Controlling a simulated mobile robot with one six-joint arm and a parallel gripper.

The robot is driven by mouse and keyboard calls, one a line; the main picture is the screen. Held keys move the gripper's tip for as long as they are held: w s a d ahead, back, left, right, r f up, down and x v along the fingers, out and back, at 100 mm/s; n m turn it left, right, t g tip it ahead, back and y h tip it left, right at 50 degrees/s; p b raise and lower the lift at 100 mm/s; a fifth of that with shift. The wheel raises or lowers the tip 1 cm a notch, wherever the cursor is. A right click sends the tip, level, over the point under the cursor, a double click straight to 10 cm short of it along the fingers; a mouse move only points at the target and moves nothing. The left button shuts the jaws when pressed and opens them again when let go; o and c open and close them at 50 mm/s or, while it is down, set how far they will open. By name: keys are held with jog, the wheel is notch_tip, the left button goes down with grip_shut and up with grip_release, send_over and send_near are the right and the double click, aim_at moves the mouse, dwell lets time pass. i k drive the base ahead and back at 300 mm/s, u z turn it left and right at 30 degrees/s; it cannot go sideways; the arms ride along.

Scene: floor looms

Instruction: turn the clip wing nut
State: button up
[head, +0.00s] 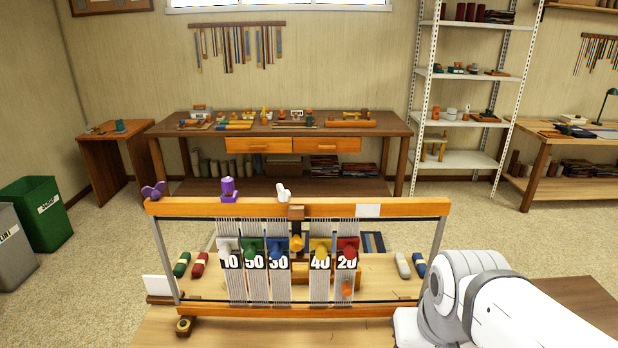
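A wooden floor loom frame (260,208) stands in the foreground with grey warp threads strung in it. A purple wing-shaped nut (153,190) sits at the left end of its top beam. A purple clip-like piece (229,188) stands on the beam right of it, and a small white piece (283,192) stands further right. I cannot tell for sure which of these is the clip wing nut. My white arm shows at the lower right, in front of the loom's right end. My gripper is out of view.
Coloured pieces with numbered tags (281,262) hang across the warp. Coloured rolls (182,264) lie on the surface behind the loom. A workbench (290,130) and white shelves (455,160) stand at the back. A green bin (42,212) stands left. Carpet is clear between loom and bench.

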aim_at(284, 196)
jog(key=z, duration=0.85)
jog(key=k, duration=1.65)
jog(key=u, duration=0.85)
jog(key=i, duration=1.65)
jog(key=u, duration=0.1)
